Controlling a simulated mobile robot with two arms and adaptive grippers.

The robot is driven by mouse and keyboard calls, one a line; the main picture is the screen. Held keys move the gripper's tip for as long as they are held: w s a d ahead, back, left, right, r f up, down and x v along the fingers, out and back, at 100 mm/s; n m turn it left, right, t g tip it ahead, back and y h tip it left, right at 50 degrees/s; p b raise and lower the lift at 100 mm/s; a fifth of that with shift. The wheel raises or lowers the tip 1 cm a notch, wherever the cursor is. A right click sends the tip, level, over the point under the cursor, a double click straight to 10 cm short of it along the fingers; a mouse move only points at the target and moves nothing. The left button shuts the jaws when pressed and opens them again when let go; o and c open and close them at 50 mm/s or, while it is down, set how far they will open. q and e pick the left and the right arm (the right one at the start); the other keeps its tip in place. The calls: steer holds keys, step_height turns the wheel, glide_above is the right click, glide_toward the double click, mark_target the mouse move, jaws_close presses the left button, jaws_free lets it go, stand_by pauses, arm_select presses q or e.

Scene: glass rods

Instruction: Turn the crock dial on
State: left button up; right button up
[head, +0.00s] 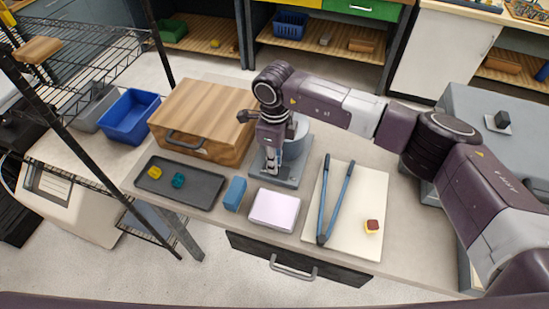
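The crock (301,131) is a grey, round-topped appliance on a flat grey base (288,181), standing near the middle of the counter. My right arm comes in from the right and reaches over it. My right gripper (271,168) points down in front of the crock, just above or at the front of its base. The gripper and wrist hide much of the crock. I cannot make out the dial, nor whether the fingers touch it. The fingers look close together, but whether they are shut is unclear. My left gripper is not in view.
A wooden box (205,105) stands close left of the crock. A dark tray (205,194), a blue block (235,193) and a pale pink box (274,210) lie in front. Blue tongs (324,215) lie on a white board (350,235) at right. A wire rack (85,55) stands at left.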

steer(key=shift+f, duration=0.15)
jaws_close()
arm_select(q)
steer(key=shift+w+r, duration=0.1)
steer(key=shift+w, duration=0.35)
